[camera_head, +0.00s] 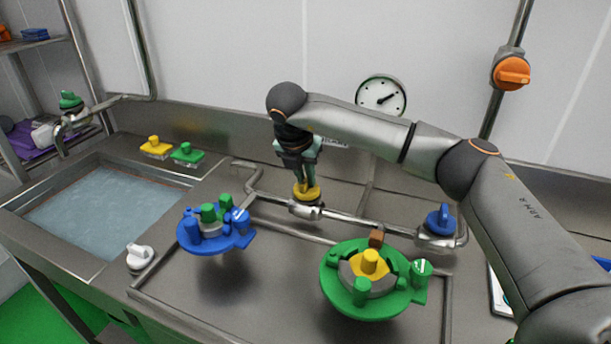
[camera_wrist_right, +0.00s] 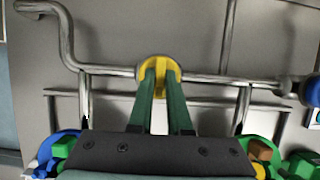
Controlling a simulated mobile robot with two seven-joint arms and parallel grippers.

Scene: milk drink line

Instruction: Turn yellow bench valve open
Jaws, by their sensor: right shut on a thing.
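The yellow bench valve (camera_head: 307,194) sits on a horizontal metal pipe (camera_head: 340,217) at the middle of the steel bench. My right gripper (camera_head: 303,184) reaches down onto it from above, its green fingers shut on the valve's handle. In the right wrist view the yellow valve (camera_wrist_right: 158,70) shows as a round disc on the pipe, with the fingertips (camera_wrist_right: 160,72) over its middle. The fingers hide most of the handle, so its angle is hard to tell. My left gripper is not in view.
A blue valve (camera_head: 439,222) is on the same pipe to the right. A blue fixture (camera_head: 214,230) and a green fixture (camera_head: 367,278) stand in front. A water-filled sink (camera_head: 107,208) is at left. An orange wall valve (camera_head: 512,72) and a gauge (camera_head: 381,97) are behind.

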